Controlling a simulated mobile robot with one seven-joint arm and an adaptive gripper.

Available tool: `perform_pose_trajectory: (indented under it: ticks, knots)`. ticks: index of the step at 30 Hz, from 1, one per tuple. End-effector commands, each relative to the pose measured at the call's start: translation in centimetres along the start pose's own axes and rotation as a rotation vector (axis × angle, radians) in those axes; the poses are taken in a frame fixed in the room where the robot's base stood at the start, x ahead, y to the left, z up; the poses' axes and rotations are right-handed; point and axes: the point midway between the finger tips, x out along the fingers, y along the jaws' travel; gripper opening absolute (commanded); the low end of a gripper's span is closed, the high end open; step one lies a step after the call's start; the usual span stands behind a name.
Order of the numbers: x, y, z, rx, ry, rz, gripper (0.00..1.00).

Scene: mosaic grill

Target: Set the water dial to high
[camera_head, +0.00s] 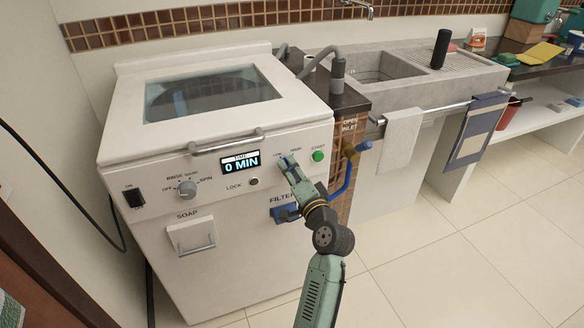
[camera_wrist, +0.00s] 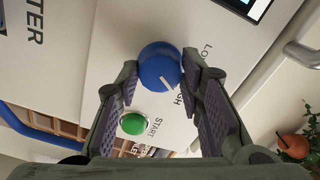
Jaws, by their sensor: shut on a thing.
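The water dial (camera_wrist: 158,62) is a round blue knob with a white pointer line, on the washer's front panel. In the wrist view it sits between my fingertips. Its white line slants down and to the right, towards the HIGH label; the LOW label is at the upper right, partly covered by a finger. My gripper (camera_wrist: 161,72) is shut on the dial. In the head view my gripper (camera_head: 287,163) reaches the panel just below the LOW and HIGH labels and hides most of the dial.
The white washing machine (camera_head: 240,250) has a green START button (camera_head: 318,156) close to the right of my gripper. A display (camera_head: 239,162) reads 0 MIN. A blue inlet pipe (camera_head: 347,182) stands at the right.

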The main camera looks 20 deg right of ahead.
Motion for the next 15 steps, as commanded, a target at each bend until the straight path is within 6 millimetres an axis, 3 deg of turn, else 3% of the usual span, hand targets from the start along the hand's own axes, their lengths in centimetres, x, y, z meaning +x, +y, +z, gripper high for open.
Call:
perform_pose_trajectory:
  ticks: [15]
  knots:
    - [-0.01,0.04,0.01,0.055,0.000,0.000,0.06]
